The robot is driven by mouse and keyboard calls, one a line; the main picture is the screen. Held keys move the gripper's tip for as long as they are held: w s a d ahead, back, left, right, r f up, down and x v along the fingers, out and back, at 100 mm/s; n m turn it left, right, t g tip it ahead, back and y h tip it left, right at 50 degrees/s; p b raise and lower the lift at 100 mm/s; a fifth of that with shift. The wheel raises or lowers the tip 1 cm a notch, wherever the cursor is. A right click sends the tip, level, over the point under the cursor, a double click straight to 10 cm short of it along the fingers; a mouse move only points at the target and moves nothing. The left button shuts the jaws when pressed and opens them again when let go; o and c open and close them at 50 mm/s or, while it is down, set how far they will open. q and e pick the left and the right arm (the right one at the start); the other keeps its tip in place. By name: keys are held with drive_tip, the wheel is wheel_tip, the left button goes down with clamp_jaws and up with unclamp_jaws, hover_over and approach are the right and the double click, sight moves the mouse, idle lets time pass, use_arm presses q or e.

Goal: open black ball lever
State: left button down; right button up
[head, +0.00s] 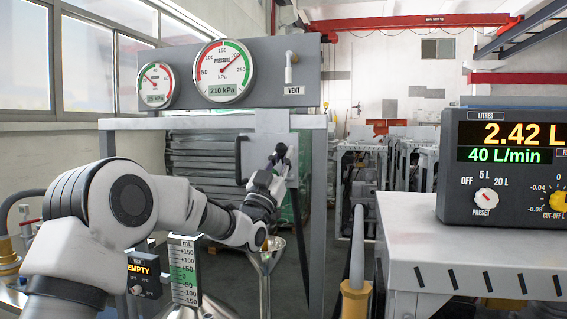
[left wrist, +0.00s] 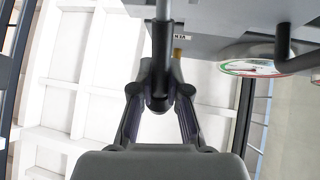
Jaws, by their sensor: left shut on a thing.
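My left gripper (head: 280,158) reaches in from the left in the head view, at the grey post below the gauge panel. It is shut on the black ball lever. In the head view the ball is mostly hidden by the fingers. My right gripper is not in view.
The gauge panel (head: 290,75) carries a pressure dial (head: 224,70) reading 210 kPa and a small white vent lever (head: 289,68). A black handle (head: 238,160) stands just left of my gripper. A metal funnel (head: 265,258) is below. A litres display (head: 505,150) stands right.

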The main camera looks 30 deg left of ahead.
use_arm(q)
drive_tip(key=c, duration=1.1)
unclamp_jaws()
drive_tip(key=shift+c, duration=0.2)
drive_tip(key=v, duration=1.2)
